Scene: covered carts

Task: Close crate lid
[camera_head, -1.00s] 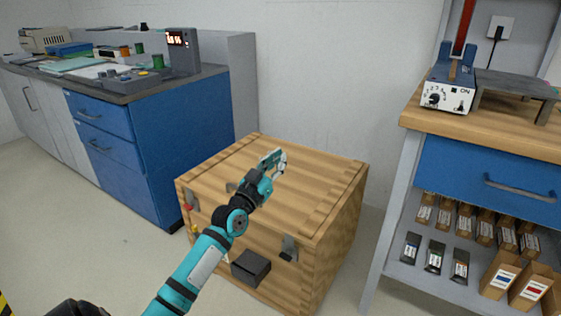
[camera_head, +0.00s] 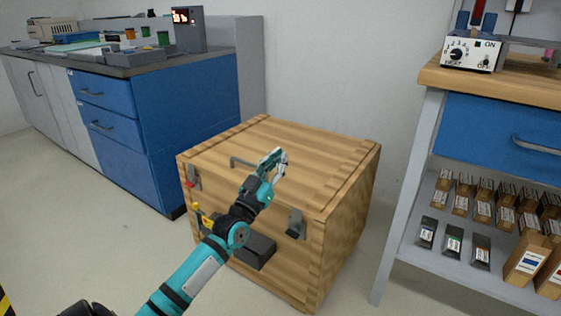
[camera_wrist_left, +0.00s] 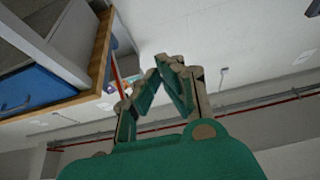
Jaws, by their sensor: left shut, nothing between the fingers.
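The wooden crate (camera_head: 345,215) stands on the floor against the wall. Its plank lid (camera_head: 300,138) lies flat on top, and no gap shows along its front edge. Metal latches (camera_head: 297,222) sit at the front right and front left. My left gripper (camera_head: 276,160) is over the lid near its front middle, shut and empty; whether it touches the lid I cannot tell. In the left wrist view its fingers (camera_wrist_left: 172,68) point at wall and ceiling. My right gripper is not in view.
A blue drawer cabinet (camera_head: 185,120) with instruments stands at the left. A wooden-topped workbench (camera_head: 500,85) with a shelf of small boxes (camera_head: 485,200) stands at the right. A dark box (camera_head: 256,250) is on the crate's front. The floor at the left (camera_head: 90,210) is clear.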

